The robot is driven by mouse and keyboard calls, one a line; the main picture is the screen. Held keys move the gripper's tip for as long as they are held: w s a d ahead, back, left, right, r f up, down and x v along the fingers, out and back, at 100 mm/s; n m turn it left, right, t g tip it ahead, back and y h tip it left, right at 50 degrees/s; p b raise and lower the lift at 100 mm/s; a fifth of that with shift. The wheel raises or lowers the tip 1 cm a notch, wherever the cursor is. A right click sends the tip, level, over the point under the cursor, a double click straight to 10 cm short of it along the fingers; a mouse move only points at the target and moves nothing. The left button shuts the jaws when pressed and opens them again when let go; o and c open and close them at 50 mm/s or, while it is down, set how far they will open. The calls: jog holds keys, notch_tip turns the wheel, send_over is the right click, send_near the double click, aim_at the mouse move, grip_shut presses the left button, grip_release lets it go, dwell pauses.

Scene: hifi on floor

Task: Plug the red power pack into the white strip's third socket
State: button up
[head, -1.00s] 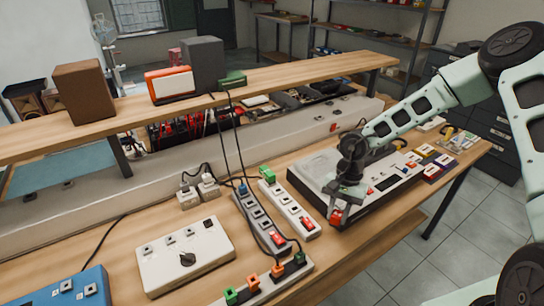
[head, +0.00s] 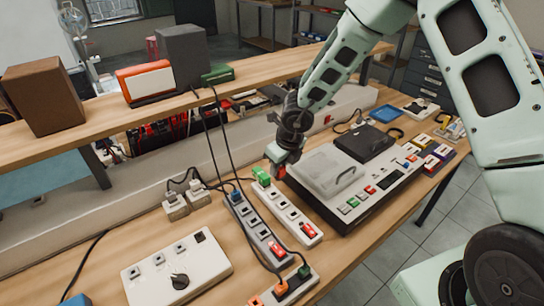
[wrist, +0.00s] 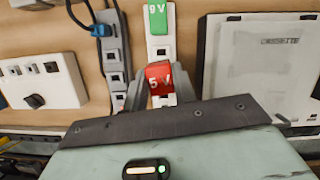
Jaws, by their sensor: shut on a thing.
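The red power pack (wrist: 160,72), marked 5 V, is between the two fingers of my gripper (wrist: 161,88), which is shut on it. In the head view the red pack (head: 275,152) shows at the tip of my gripper (head: 280,160), near the far end of the white strip (head: 282,206). In the wrist view the pack overlaps the white strip (wrist: 160,47) and covers some sockets; its plug side is hidden. It appears raised, but I cannot tell the gap. A green 9V pack (head: 262,177) sits in the strip's far end.
A grey strip (head: 247,214) with a blue plug and cables lies left of the white strip. A cassette device (head: 325,170) stands close on the right. A white switch box (head: 178,270) lies front left. Cables hang from the shelf (head: 130,105).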

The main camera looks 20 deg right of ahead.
jog(key=shift+w+a+r+m, duration=0.15)
jog(key=shift+w+a+m, duration=0.05)
jog(key=shift+w+m, duration=0.25)
jog(key=shift+w+a+r+m, duration=0.2)
jog(key=shift+w+m, duration=0.1)
jog(key=shift+m, duration=0.15)
notch_tip(320, 180, down, 8)
jog(key=b, duration=0.8)
jog(key=shift+r, duration=0.1)
jog(key=shift+w+p, duration=0.1)
jog(key=shift+p, duration=0.2)
jog(key=shift+f+b, duration=0.5)
jog(key=shift+f, duration=0.2)
dwell(1.2)
jog(key=shift+f+p, duration=0.2)
jog(key=shift+p, duration=0.15)
dwell(1.9)
jog(key=o, duration=1)
